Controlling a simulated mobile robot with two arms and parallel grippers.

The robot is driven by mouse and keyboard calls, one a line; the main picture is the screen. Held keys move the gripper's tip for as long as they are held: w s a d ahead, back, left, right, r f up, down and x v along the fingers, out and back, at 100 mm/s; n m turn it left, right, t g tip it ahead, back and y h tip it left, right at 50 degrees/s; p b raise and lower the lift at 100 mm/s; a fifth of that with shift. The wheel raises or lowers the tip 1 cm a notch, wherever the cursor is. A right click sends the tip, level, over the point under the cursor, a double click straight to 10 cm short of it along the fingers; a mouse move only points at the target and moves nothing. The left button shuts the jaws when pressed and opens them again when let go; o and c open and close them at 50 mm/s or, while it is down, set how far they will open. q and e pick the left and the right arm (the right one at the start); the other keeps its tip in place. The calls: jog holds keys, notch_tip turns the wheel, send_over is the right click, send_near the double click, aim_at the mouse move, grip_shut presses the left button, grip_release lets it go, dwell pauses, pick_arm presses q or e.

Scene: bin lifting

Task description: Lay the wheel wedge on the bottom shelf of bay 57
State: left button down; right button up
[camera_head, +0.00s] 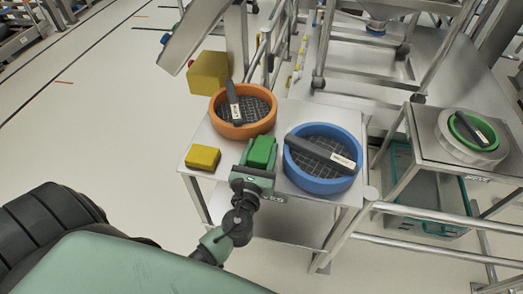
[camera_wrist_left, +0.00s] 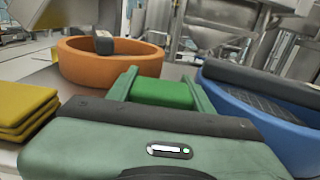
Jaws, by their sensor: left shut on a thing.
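My left gripper (camera_head: 257,166) is shut on a green block (camera_head: 262,152), which may be the wheel wedge; its shape is partly hidden by the fingers. In the left wrist view the green block (camera_wrist_left: 162,93) sits between the two green fingers. The gripper is at the front edge of a steel table (camera_head: 228,170), between an orange bowl and a blue bowl. A lower shelf (camera_head: 285,228) shows under this table. Labels on the table fronts are too small to read, so I cannot tell which is bay 57. My right gripper is not in view.
The orange bowl (camera_head: 219,119), blue bowl (camera_head: 323,187) and a yellow stack (camera_head: 202,157) crowd the tabletop. A right-hand table (camera_head: 430,147) bears a green ring, with a teal crate (camera_head: 438,229) below. Steel rails (camera_head: 425,250) stand at right.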

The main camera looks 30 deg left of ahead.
pick_arm(q)
jog(key=shift+r, duration=0.1)
jog(key=c, duration=0.9)
grip_release()
jog(key=shift+f, duration=0.2)
jog(key=shift+r, duration=0.1)
